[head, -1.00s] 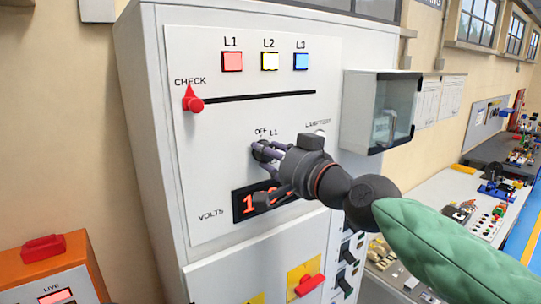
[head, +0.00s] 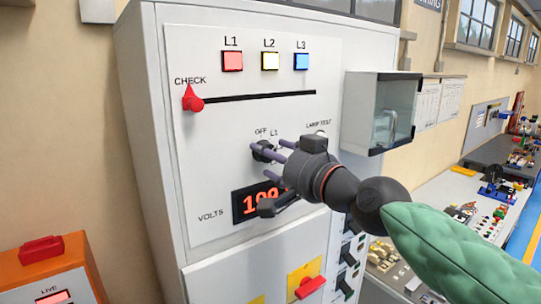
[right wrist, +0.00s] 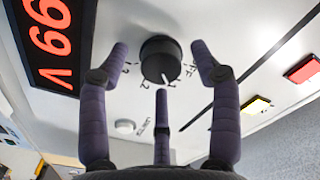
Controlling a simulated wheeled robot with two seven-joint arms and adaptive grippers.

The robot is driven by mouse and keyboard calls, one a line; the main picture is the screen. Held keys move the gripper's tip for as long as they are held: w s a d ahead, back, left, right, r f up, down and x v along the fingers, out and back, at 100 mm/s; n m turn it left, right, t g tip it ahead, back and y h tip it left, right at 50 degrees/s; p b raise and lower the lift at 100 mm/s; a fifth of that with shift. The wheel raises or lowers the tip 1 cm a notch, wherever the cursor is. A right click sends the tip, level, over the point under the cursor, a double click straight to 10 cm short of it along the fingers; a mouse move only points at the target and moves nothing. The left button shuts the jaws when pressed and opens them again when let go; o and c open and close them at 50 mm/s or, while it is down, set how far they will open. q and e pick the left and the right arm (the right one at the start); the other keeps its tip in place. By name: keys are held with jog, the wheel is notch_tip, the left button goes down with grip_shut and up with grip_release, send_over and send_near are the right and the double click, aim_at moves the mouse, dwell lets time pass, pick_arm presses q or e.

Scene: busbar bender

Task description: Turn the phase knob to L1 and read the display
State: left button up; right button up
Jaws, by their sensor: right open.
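The black phase knob (head: 262,151) is on the white panel (head: 205,160); it also shows in the right wrist view (right wrist: 158,55). Its white pointer mark appears to point at the L1 label. My right gripper (head: 270,172) is open, its fingers spread around the knob and apart from it in the right wrist view (right wrist: 160,66). The display (head: 243,206) is lit orange under the knob and partly hidden by a finger in the head view. In the right wrist view the display (right wrist: 48,40) ends in "99 V"; its start is cut off. My left gripper is out of view.
Red L1 (head: 232,61), yellow L2 (head: 269,61) and blue L3 (head: 301,62) lamps sit above a slot with a red CHECK slider (head: 193,99). A glass-fronted box (head: 385,112) juts out right of the panel. A red handle (head: 310,287) is below.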

jog(key=v, duration=1.1)
